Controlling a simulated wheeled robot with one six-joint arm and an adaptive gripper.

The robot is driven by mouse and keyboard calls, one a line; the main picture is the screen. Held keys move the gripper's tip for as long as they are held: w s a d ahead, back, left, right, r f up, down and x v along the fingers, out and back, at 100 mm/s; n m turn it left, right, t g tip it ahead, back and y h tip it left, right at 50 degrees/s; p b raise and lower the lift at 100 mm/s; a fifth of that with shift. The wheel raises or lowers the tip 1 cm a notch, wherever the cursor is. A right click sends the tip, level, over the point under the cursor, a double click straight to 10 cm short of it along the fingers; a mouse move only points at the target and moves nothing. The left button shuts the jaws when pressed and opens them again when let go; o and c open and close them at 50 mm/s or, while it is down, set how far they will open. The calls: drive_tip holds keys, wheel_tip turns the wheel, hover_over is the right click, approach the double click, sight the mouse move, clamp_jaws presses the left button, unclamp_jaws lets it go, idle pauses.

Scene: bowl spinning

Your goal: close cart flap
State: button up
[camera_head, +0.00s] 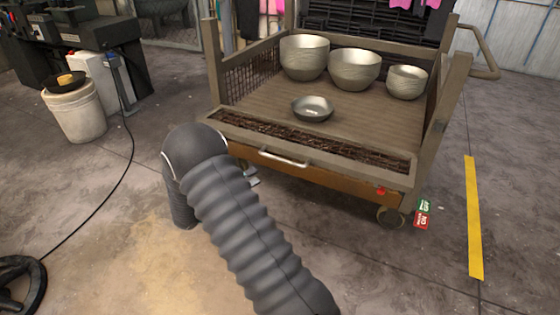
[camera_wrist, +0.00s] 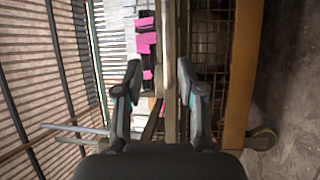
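The cart (camera_head: 325,95) stands ahead with its front side low. Its flap (camera_head: 412,164), a brown frame with dark mesh, lies folded down along the front edge, nearly flat. In the wrist view, the mesh (camera_wrist: 218,40) shows to the right of a long frame bar (camera_wrist: 170,70). My gripper (camera_wrist: 160,88) is open, with its two fingers apart and the bar running between them in the picture. I cannot tell whether a finger touches it. In the head view my dark arm covers part of the foreground, and the gripper is not clearly visible.
Three large bowls (camera_head: 304,57) stand at the cart's back, and a small bowl (camera_head: 312,108) sits nearer the front. A silver handle (camera_head: 284,158) is on the orange front panel (camera_head: 335,180). A white bucket (camera_head: 78,117) stands at left.

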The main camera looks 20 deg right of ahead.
sight(280, 159)
drive_tip(key=shift+n+t, duration=0.3)
drive_tip(key=shift+t, duration=0.2)
drive_tip(key=x, duration=0.4)
drive_tip(key=w+f+x, duration=0.1)
drive_tip(key=x, duration=0.8)
drive_tip(key=shift+w+a+f+p, duration=0.15)
drive_tip(key=shift+p, duration=0.2)
clamp_jaws()
